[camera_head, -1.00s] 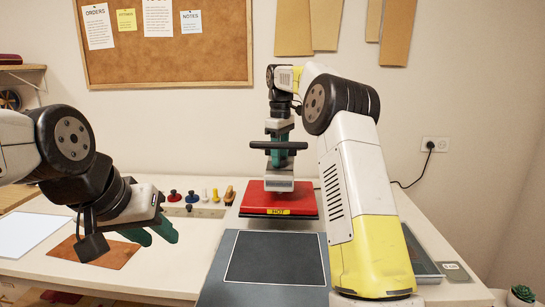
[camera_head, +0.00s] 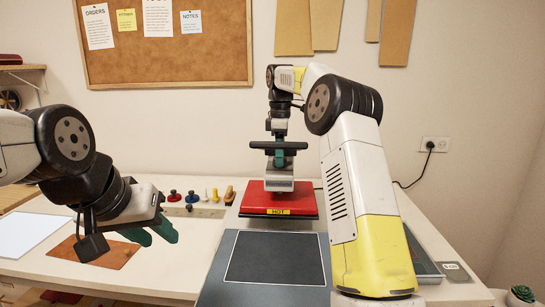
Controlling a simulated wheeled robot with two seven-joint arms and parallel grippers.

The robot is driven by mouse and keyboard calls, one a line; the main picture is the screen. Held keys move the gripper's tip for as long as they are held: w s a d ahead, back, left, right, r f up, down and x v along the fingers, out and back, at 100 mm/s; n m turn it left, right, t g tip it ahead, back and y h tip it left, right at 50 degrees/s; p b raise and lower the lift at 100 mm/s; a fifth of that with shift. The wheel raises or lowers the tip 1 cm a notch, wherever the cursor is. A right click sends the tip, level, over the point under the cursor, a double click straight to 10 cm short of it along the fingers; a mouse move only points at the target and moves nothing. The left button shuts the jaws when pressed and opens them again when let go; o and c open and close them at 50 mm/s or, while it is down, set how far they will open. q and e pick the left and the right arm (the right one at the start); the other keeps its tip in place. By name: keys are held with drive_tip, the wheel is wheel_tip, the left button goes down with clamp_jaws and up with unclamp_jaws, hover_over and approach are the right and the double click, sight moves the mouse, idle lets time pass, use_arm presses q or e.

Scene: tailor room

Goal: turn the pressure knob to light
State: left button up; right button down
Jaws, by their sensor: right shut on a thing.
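The heat press stands at the back middle of the table, with a red upper plate (camera_head: 264,201) labelled HOT and a black handle bar (camera_head: 262,145) across its front. My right gripper (camera_head: 278,163) points down onto the top of the press, behind the bar. The knob's setting and marks cannot be read. My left gripper (camera_head: 161,236) is open and empty at the left, above the table, its teal fingers apart.
A dark pad (camera_head: 276,260) lies in front of the press. A brown leather sheet (camera_head: 118,257) and a white sheet (camera_head: 25,233) lie further left. A small grey device (camera_head: 455,272) lies at the right.

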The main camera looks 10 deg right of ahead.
drive_tip(key=c, duration=0.8)
unclamp_jaws()
wheel_tip(320, 180, up, 7)
drive_tip(key=shift+w+f, duration=0.1)
drive_tip(key=shift+w, duration=0.05)
drive_tip(key=shift+r, duration=0.5)
drive_tip(key=shift+r, duration=0.1)
